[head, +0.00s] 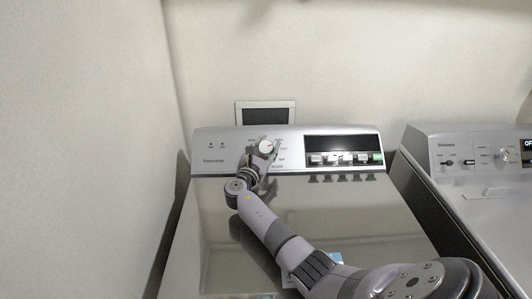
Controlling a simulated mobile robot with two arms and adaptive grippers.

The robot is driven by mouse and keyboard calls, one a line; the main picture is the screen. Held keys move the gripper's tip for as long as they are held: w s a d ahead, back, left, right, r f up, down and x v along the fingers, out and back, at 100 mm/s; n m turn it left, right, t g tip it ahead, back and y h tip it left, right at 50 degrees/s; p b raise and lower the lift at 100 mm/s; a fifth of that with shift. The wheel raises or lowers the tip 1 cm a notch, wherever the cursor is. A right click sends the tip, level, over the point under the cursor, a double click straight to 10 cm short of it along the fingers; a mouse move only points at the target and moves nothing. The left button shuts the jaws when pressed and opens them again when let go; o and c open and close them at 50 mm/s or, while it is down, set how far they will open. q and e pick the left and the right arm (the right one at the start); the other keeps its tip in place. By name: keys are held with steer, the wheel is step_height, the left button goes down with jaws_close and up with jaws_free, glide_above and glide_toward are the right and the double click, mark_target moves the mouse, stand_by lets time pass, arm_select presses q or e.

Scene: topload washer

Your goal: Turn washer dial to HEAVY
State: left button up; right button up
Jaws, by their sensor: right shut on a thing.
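The washer dial (266,146) is a round, pale knob on the washer's control panel (225,150), left of a dark display strip. My right gripper (263,153) is at the dial and shut on it, its fingers covering the lower part of the knob. Small labels surround the dial, but they are too small to read, so its setting cannot be told. My right arm reaches up from the lower right across the washer lid. My left gripper is not in view.
The glossy washer lid (330,220) lies closed under my right arm. The display (342,144) has a row of buttons below it. A second appliance (475,190) stands close on the right. A wall (80,150) rises on the left, and a small framed panel (266,114) is behind the console.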

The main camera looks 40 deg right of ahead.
mark_target(266, 143)
steer(key=shift+m+g+b, duration=0.55)
steer(key=shift+m+g, duration=0.45)
steer(key=o, duration=1.2)
step_height(266, 143, up, 10)
steer(key=shift+r, duration=0.1)
